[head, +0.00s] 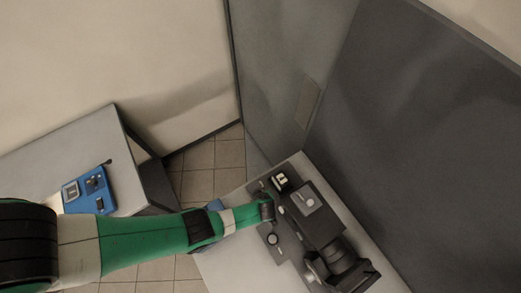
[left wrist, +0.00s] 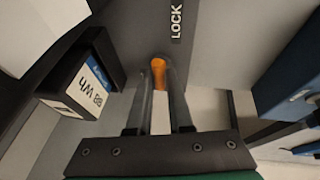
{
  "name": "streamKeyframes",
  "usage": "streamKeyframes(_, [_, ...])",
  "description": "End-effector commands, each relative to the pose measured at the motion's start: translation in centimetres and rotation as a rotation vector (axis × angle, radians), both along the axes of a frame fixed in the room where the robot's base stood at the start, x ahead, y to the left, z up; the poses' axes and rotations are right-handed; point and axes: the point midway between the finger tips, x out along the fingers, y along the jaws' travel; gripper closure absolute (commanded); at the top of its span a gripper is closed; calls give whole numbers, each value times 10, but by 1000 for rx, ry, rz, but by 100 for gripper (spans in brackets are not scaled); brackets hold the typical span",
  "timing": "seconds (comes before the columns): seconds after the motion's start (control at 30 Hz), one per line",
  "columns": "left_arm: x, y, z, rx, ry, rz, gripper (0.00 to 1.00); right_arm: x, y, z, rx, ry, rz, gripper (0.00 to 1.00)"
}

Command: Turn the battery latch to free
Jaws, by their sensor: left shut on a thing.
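The orange battery latch (left wrist: 158,68) sits on a dark grey plate (left wrist: 208,40) in the left wrist view, below the white word LOCK (left wrist: 176,20). My left gripper (left wrist: 163,88) is shut on the latch, one finger on each side of it. A battery (left wrist: 82,88) with a white and blue label reading Wh is at the left of that view. In the head view my left gripper (head: 268,211) reaches the near left side of a dark camera-like device (head: 325,222); the latch is hidden there. My right gripper is not in view.
The device rests on a pale table (head: 225,262) beside a tall dark panel (head: 430,130). A blue device (head: 90,192) lies on another table (head: 50,160) at the left. Tiled floor (head: 212,165) shows between the tables.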

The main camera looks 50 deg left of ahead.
Motion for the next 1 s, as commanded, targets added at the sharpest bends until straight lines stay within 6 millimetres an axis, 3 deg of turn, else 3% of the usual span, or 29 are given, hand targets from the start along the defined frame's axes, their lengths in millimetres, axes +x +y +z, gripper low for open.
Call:
streamKeyframes(0.27, [1,-1,1,-3,-2,2,100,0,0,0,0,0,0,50])
streamKeyframes(0.3, [1,-1,1,-3,-2,3,78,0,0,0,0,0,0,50])
streamKeyframes(0.47, [1,-1,1,-2,-2,1,52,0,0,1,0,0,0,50])
streamKeyframes(0.77, [1,-1,3,-1,-1,0,52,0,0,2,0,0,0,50])
streamKeyframes(1.0, [-2,-4,32,0,0,1,52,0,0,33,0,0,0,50])
